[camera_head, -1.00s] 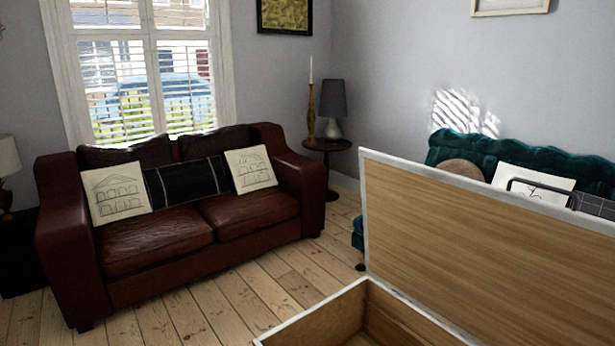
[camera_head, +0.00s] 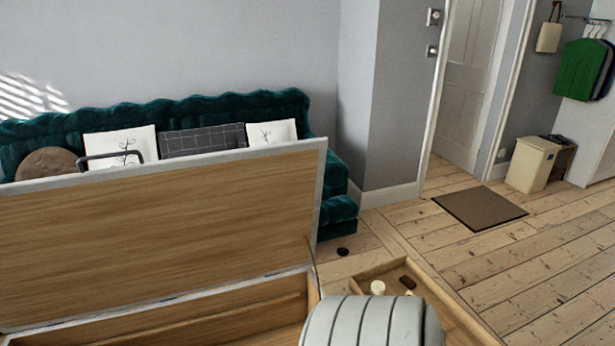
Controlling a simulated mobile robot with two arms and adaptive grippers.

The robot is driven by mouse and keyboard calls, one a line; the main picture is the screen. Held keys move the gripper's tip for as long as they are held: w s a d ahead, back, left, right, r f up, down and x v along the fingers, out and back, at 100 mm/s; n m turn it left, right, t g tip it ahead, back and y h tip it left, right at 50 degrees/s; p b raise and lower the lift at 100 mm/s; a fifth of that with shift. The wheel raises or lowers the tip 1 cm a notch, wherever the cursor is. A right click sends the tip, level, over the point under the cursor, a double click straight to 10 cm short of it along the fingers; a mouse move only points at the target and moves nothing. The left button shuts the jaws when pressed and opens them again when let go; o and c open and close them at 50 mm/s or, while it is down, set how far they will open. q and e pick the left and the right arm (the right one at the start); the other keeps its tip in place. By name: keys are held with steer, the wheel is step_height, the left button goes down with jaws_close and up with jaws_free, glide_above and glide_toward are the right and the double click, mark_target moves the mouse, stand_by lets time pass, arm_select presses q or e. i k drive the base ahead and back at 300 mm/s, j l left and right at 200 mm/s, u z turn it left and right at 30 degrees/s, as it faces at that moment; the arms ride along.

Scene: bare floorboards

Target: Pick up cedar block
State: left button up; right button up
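No piece in view is clearly the cedar block. A small dark reddish-brown piece (camera_head: 407,282) lies in a shallow wooden tray (camera_head: 446,296) at the lower right; it is too small to tell whether it is the block. A small cream round-topped item (camera_head: 377,287) is beside it in the tray. The open wooden chest (camera_head: 250,306) fills the lower left, its lid (camera_head: 170,232) raised; much of its inside is out of view. Neither of my grippers is in view.
A pale grey ribbed rounded shape (camera_head: 372,322) at the bottom hides part of the tray. A teal sofa (camera_head: 338,210) stands behind the lid. Open floorboards, a brown mat (camera_head: 480,208) and a cream bin (camera_head: 530,165) are right.

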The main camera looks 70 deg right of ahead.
mark_target(405, 279)
steer(key=z, duration=3.05)
steer(key=i+l+z, duration=0.4)
steer(key=l, duration=0.35)
steer(key=i+l+z, duration=0.35)
steer(key=i+l, duration=0.15)
steer(key=i+l+z, duration=0.4)
steer(key=i+l, duration=0.15)
steer(key=i+l+u, duration=0.15)
steer(key=i, duration=0.4)
steer(key=i+l+u, duration=0.1)
steer(key=i, duration=0.4)
steer(key=i+l+u, duration=0.15)
steer(key=i+l, duration=0.15)
steer(key=i, duration=0.25)
steer(key=i+u, duration=0.2)
steer(key=u, duration=0.3)
steer(key=i+u, duration=0.2)
steer(key=u, duration=0.25)
steer(key=i+l+u, duration=0.1)
steer(key=u, duration=0.4)
steer(key=i+l+u, duration=0.15)
steer(key=u, duration=0.3)
steer(key=i+l, duration=0.05)
